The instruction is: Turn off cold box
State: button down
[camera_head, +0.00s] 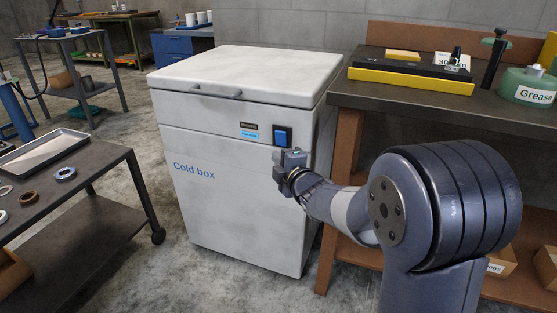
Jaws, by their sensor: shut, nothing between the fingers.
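The cold box (205,215) is a white chest with its lid (250,70) closed and a grey handle on the lid's front edge. Its blue rocker switch (283,135) sits in a dark frame at the upper right of the front face. A small display (249,126) with a lit blue label is left of the switch. My gripper (279,168) is shut and empty, just below the switch in the picture. I cannot tell whether it touches the front face. The switch is mostly unobstructed.
A workbench (372,95) stands right of the box, with a yellow-and-black case (412,80) and a green grease container (530,86). A cart (95,165) with a tray (40,148) and several rings stands at left. Concrete floor is clear between cart and box.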

jog(key=s+d+f+p, duration=0.1)
jog(key=s+d, duration=0.3)
jog(key=s, duration=0.3)
jog(key=shift+s, duration=0.35)
jog(key=shift+w, duration=0.15)
